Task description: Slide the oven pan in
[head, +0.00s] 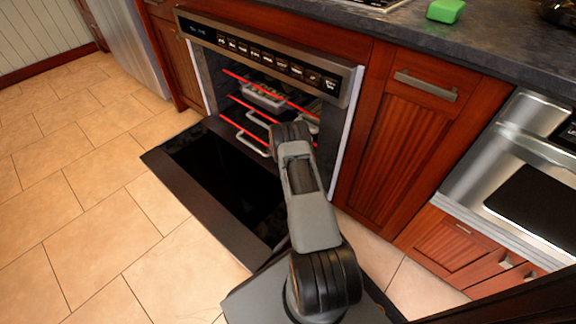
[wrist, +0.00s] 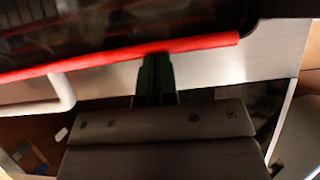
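The oven (head: 275,65) stands with its door (head: 175,185) folded down. Inside are racks with red front edges (head: 262,125). A pale tray-like pan (head: 262,97) sits on an upper level. Lower down, a light loop handle (head: 252,145) sticks out toward the front; what it belongs to is hard to make out. In the wrist view a red bar (wrist: 120,57) crosses the picture, with a pale handle (wrist: 62,92) at left. My gripper (wrist: 157,72) has its dark fingers close together, tips just under the red bar; contact is unclear. In the head view my arm hides it.
The lowered door lies under my arm, between my base and the oven. Wooden cabinets (head: 415,140) flank the oven. A steel appliance (head: 515,165) is at right. The counter (head: 500,45) above holds a green block (head: 445,10). The tiled floor (head: 80,200) at left is clear.

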